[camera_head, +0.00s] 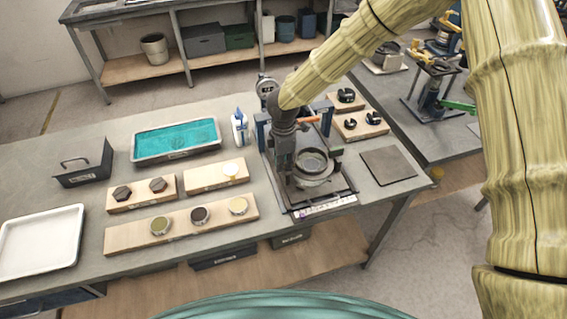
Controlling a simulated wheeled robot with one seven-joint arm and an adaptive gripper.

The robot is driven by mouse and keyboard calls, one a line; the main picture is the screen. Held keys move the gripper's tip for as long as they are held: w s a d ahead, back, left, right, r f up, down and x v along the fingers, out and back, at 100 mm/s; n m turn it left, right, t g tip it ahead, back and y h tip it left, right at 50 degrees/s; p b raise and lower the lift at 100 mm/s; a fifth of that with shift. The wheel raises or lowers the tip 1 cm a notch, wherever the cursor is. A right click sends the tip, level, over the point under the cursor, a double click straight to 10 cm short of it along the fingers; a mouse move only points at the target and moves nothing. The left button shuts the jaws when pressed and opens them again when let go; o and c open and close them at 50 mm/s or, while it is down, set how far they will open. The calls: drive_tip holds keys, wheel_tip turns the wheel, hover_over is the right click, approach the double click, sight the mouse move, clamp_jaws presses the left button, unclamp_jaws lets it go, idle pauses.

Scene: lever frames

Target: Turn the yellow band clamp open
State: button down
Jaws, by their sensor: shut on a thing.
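A dark fixture (333,198) with a metal base, blue upright posts and a round metal cup (312,167) stands at the right part of the bench. My gripper (284,168) points down at the cup's left side, inside the fixture. It is shut on a part there that its own fingers and body hide. I cannot make out a yellow band on the clamp from this view, nor how far the clamp is turned. An orange lever (308,120) sticks out to the right behind my gripper.
Wooden blocks with round pieces (182,223) lie left of the fixture, and a teal tray (176,139) lies behind them. A white bottle (240,128) stands close to the fixture's left. A dark flat plate (388,166) lies to its right. Blocks with black knobs (360,124) stand behind.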

drive_tip(key=m+b, duration=0.2)
drive_tip(key=m, duration=0.2)
drive_tip(key=shift+w+f, duration=0.1)
drive_tip(key=shift+w, duration=0.05)
drive_tip(key=m+b, duration=0.1)
drive_tip(key=m, duration=0.3)
drive_tip(key=shift+w+m, duration=0.1)
drive_tip(key=shift+m, duration=0.2)
drive_tip(key=m+b, duration=0.1)
drive_tip(key=m, duration=0.3)
drive_tip(key=shift+w+d+m, duration=0.1)
drive_tip(key=shift+m, duration=0.2)
drive_tip(key=shift+d+m+b, duration=0.1)
drive_tip(key=shift+m+b, duration=0.25)
drive_tip(key=shift+m, duration=1.45)
drive_tip(key=c, duration=1.4)
unclamp_jaws()
drive_tip(key=shift+c, duration=0.2)
